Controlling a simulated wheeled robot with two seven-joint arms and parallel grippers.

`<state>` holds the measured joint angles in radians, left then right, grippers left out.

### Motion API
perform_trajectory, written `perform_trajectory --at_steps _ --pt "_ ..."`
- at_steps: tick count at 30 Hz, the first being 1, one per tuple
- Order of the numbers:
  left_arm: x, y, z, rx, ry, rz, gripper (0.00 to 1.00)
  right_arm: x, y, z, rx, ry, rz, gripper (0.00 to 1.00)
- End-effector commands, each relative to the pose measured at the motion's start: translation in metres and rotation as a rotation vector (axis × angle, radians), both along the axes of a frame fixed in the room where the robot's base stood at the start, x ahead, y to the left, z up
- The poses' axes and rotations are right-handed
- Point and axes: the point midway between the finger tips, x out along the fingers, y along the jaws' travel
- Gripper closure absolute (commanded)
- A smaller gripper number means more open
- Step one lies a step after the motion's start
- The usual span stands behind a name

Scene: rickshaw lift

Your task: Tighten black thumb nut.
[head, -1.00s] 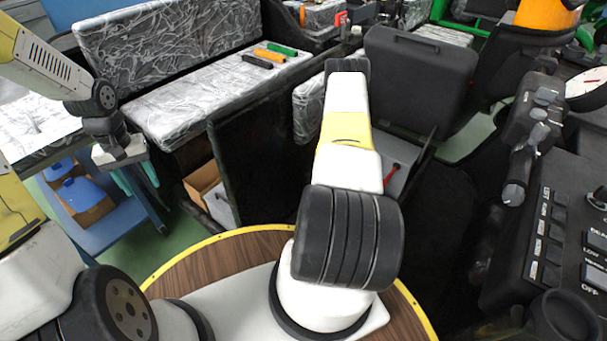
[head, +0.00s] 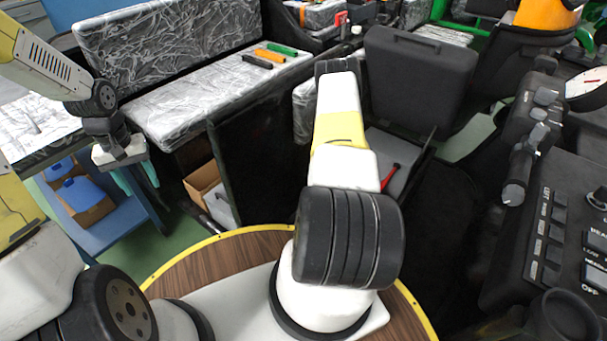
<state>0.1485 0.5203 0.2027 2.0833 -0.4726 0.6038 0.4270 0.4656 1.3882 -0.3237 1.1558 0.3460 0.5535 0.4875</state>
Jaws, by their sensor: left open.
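I cannot make out a black thumb nut in the head view. My left gripper (head: 138,188) points down at the left, with its two teal fingers apart and nothing between them. It is in front of the blue shelf at the left. My right arm reaches forward from the middle of the picture. Its gripper is hidden beyond the arm's own links.
A silver-wrapped bench seat (head: 215,92) carries green, orange and black bars (head: 258,61). A black case (head: 420,80) stands at the back. A red-handled thing (head: 390,176) lies right of my right arm. A black control panel (head: 555,215) fills the right side.

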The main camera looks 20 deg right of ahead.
Motion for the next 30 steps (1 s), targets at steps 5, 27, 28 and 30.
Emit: perform_trajectory --at_steps 5,27,28,30 --pt "0.0000 0.0000 0.0000 0.000 0.000 0.000 0.48 0.0021 -0.0009 0.0010 -0.003 -0.004 -0.032 1.00" --pt "0.0000 0.0000 0.0000 0.000 0.000 0.000 0.48 0.0009 -0.0006 0.0005 -0.001 -0.002 -0.041 0.48" --pt "0.0000 0.0000 0.0000 0.000 0.000 0.000 0.48 0.0008 -0.0005 0.0005 -0.001 -0.002 -0.041 0.48" --pt "0.0000 0.0000 0.0000 0.000 0.000 0.000 0.48 0.0006 -0.0004 0.0005 -0.001 -0.001 -0.040 0.48"
